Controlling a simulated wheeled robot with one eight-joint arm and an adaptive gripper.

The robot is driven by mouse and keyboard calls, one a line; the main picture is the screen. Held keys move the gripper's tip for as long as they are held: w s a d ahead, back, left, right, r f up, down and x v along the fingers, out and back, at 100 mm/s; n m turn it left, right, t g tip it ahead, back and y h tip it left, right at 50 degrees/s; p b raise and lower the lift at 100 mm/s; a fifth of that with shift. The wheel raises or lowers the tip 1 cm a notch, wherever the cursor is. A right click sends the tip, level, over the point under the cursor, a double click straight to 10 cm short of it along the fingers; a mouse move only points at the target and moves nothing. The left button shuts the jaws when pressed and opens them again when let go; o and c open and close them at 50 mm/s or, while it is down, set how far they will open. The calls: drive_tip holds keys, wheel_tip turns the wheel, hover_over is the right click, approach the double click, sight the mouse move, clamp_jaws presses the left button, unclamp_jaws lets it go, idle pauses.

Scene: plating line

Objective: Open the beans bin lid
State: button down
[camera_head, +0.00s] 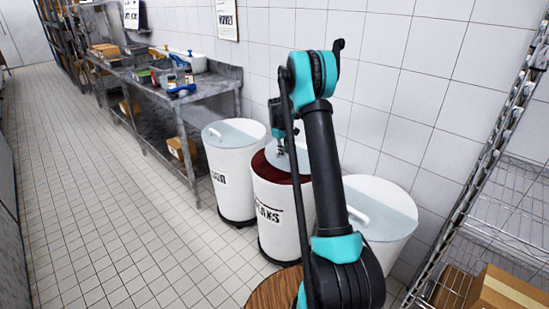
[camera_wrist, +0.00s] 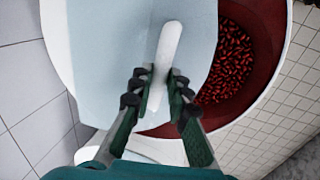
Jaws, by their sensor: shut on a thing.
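The beans bin (camera_head: 278,220) is the middle white bin in the head view, with dark lettering partly hidden by my arm. Its inside wall shows dark red. The pale blue lid (camera_wrist: 95,60) covers the left part of the opening in the wrist view. Red beans (camera_wrist: 230,65) show in the uncovered right part. The lid has a white bar handle (camera_wrist: 168,40). My gripper (camera_wrist: 155,90) is shut on this handle, one finger on each side. In the head view my gripper (camera_head: 281,148) is over the bin, and my arm hides part of the lid.
A white bin with a pale lid (camera_head: 230,165) stands left of the beans bin. Another lidded bin (camera_head: 385,225) stands to the right, close by. A tiled wall is behind. A metal table (camera_head: 165,100) is at left; a wire rack (camera_head: 500,185) at right. The floor aisle is clear.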

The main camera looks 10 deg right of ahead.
drive_tip(key=w+d, duration=0.1)
drive_tip(key=d, duration=0.1)
drive_tip(key=w+d, duration=0.3)
drive_tip(key=shift+w+d, duration=0.1)
drive_tip(key=shift+d, duration=0.25)
drive_tip(key=c, duration=1.4)
unclamp_jaws()
drive_tip(key=shift+c, duration=0.2)
drive_tip(key=shift+r, duration=0.15)
wheel_tip(320, 180, up, 12)
drive_tip(key=s+a, duration=0.1)
drive_tip(key=a, duration=0.1)
drive_tip(key=shift+s+f, duration=0.2)
drive_tip(key=shift+f, duration=0.05)
